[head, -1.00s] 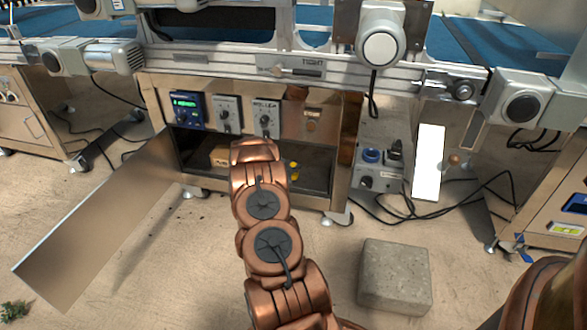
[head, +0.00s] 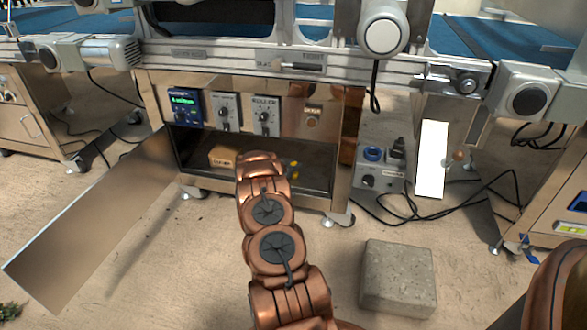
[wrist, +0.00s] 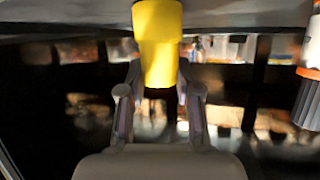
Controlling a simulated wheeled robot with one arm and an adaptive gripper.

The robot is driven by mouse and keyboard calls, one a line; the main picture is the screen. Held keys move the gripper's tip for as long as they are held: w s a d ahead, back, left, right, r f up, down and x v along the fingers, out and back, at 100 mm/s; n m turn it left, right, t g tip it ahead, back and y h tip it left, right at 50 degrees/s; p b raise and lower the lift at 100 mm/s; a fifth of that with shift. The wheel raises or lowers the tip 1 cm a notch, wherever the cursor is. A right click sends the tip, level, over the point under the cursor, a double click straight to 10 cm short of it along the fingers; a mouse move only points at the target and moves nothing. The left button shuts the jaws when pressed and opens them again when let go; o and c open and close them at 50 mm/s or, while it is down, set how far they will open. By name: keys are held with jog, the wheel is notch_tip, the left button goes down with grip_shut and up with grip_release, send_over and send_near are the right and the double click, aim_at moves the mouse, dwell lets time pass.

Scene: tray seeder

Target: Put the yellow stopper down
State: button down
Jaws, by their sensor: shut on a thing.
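In the wrist view my gripper (wrist: 160,84) is shut on the yellow stopper (wrist: 158,40), with one finger on each side of its narrower end. The wider end points to the top of the picture and overlaps a grey surface (wrist: 70,22) there. I cannot tell whether it touches that surface. In the head view my arm reaches into the open lower bay of the metal cabinet (head: 335,120), and the gripper is hidden behind the arm. Small yellow spots (head: 294,175) show just right of the arm; I cannot tell whether they are the held stopper.
A cardboard box (head: 223,158) stands left of my arm in the bay. An orange-and-white thing with a dark ribbed end (wrist: 310,75) is at the right in the wrist view. An open door panel (head: 100,220) stands left; a concrete block (head: 397,275) lies on the floor.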

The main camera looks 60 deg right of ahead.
dwell(0.3)
jog(key=c, duration=0.8)
grip_release()
jog(key=shift+f, duration=0.1)
jog(key=shift+a+r, duration=0.25)
jog(key=shift+r, duration=0.05)
jog(key=p+v, duration=0.4)
jog(key=v, duration=0.7)
jog(key=shift+a, duration=0.2)
